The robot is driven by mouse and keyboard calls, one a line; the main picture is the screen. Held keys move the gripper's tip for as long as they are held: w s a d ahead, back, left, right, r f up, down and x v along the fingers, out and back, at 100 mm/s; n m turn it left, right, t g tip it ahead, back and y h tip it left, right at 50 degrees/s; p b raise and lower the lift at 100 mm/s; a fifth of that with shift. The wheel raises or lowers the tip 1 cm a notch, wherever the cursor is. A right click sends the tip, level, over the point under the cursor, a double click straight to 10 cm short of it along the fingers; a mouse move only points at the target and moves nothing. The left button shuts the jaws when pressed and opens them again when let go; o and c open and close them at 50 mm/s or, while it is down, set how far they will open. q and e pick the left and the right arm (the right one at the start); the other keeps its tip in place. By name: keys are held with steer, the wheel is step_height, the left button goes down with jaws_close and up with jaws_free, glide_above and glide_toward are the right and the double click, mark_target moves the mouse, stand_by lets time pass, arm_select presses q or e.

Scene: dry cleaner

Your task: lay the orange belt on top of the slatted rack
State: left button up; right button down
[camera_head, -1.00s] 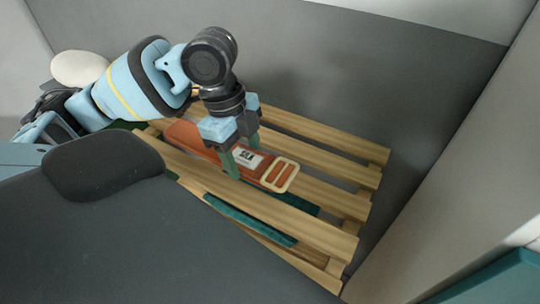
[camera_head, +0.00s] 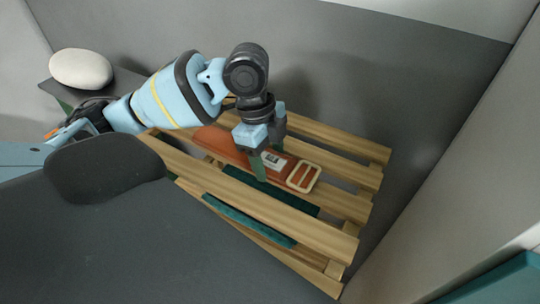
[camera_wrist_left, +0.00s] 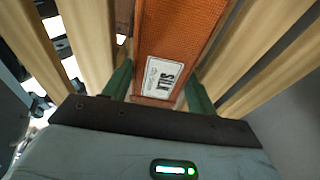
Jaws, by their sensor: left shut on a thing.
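The orange belt (camera_head: 225,147) is a folded strap with a white label and a pale rectangular buckle (camera_head: 303,176) at its right end. It lies lengthwise along the slats over the wooden slatted rack (camera_head: 325,236). I cannot tell whether its whole length touches the slats. My left gripper (camera_head: 270,160) points down and is shut on the belt, one green finger on each side near the label. In the left wrist view the belt (camera_wrist_left: 178,28) runs between the fingers (camera_wrist_left: 158,82), with slats on both sides. My right gripper is not in view.
Dark teal pieces show at the rack, one along its front (camera_head: 248,221). A white rounded object (camera_head: 82,68) sits on a grey ledge at the far left. Grey walls stand behind and to the right. A teal surface (camera_head: 490,285) is at the lower right.

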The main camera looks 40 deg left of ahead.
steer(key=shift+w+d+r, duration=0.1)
arm_select(q)
steer(key=o, duration=1.6)
steer(key=shift+c, duration=0.2)
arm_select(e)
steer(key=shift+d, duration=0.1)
arm_select(q)
steer(key=shift+r, duration=0.15)
steer(key=p+v, duration=0.1)
steer(key=v, duration=1.1)
steer(key=shift+p, duration=0.35)
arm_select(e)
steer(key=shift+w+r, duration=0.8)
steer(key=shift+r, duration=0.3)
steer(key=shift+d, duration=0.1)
